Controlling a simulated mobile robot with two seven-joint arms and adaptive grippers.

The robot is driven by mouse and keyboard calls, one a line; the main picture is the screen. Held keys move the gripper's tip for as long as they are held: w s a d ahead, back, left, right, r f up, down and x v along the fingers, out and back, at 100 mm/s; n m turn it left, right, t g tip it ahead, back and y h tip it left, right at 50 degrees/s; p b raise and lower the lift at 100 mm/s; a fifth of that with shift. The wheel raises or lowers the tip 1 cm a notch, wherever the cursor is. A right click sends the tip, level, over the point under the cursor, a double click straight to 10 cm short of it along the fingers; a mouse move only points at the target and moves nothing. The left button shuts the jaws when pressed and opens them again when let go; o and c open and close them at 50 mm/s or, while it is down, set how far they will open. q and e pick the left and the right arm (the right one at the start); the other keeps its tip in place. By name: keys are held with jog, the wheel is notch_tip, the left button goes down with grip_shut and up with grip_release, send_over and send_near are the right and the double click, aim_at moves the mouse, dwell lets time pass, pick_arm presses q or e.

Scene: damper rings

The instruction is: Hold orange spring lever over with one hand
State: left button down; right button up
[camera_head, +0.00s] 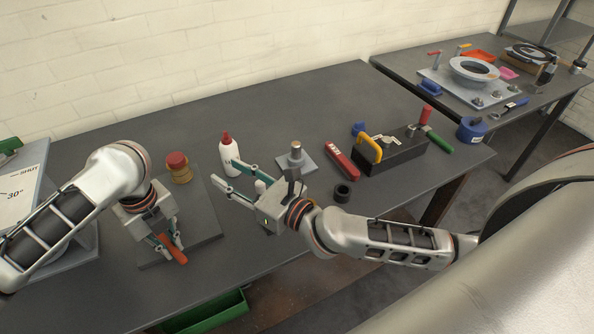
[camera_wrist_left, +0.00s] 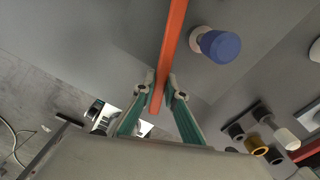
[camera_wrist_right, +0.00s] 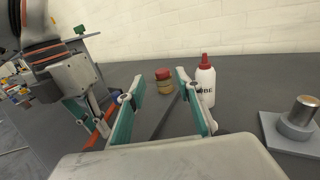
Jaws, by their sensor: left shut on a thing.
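The orange spring lever (camera_head: 175,250) stands at the front of a dark base plate (camera_head: 202,222) on the bench. My left gripper (camera_head: 168,246) is shut on the lever. In the left wrist view the orange bar (camera_wrist_left: 174,35) runs between the two fingertips (camera_wrist_left: 159,92). My right gripper (camera_head: 226,176) is open and empty above the bench, right of the plate. Its spread fingers (camera_wrist_right: 160,82) show only the bench and things further back between them. The lever's pivot is hidden behind my left gripper.
A red-topped brass stack (camera_head: 179,168) stands at the plate's back. A white red-capped bottle (camera_head: 229,153) stands close beyond my right gripper. The bench's back middle is clear.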

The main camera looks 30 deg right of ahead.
jog(key=s+d+r+m+t+h, duration=0.1)
jog(key=s+d+m+h, duration=0.4)
jog(key=d, duration=0.7)
jog(key=s+t+h, duration=0.1)
jog(key=h, duration=0.1)
jog(key=shift+s+d+h, duration=0.3)
jog(key=shift+s, duration=0.1)
pick_arm(q)
jog(key=c, duration=1.7)
grip_release()
jog(key=shift+r, duration=4)
